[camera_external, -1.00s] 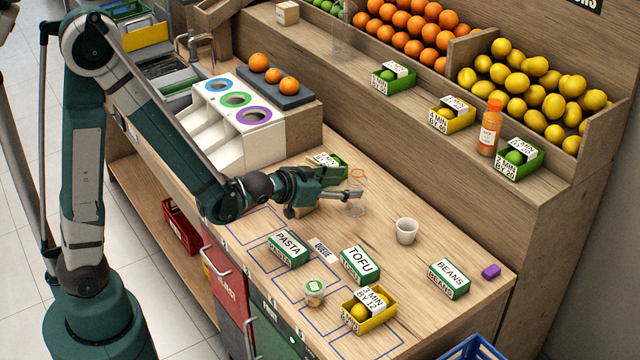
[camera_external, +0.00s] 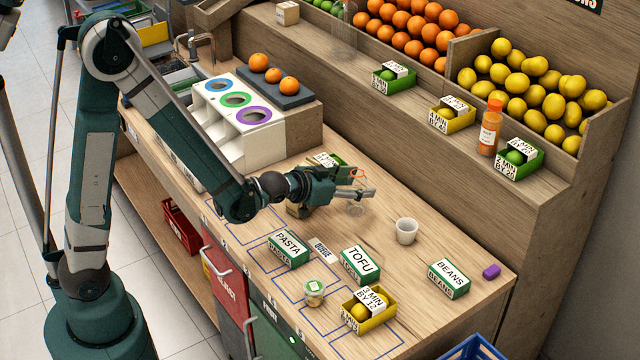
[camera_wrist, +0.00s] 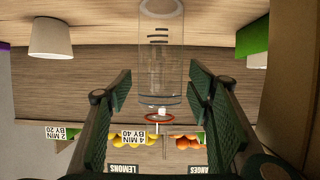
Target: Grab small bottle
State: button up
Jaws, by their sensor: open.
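A small clear bottle (camera_external: 356,209) with an orange ring near its top stands on the wooden counter. In the wrist view, which looks upside down, the clear bottle (camera_wrist: 161,60) lies between the two fingers. My gripper (camera_external: 368,192) is open at the bottle, with its fingers level and pointing right. In the wrist view my gripper (camera_wrist: 160,95) shows a gap on both sides of the bottle. The fingers partly hide the bottle in the external view.
A white cup (camera_external: 406,232) stands to the right of the bottle. A green box (camera_external: 330,161) is close behind my gripper. PASTA (camera_external: 289,249), TOFU (camera_external: 360,266) and BEANS (camera_external: 449,279) boxes sit nearer the front. An orange bottle (camera_external: 489,130) stands on the shelf.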

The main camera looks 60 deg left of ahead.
aim_at(358, 168)
jog(key=shift+c, duration=0.7)
jog(key=c, duration=0.8)
jog(key=shift+o, duration=0.2)
jog(key=shift+r, duration=0.15)
jog(key=shift+r+p, duration=1.55)
jog(key=shift+r, duration=3.35)
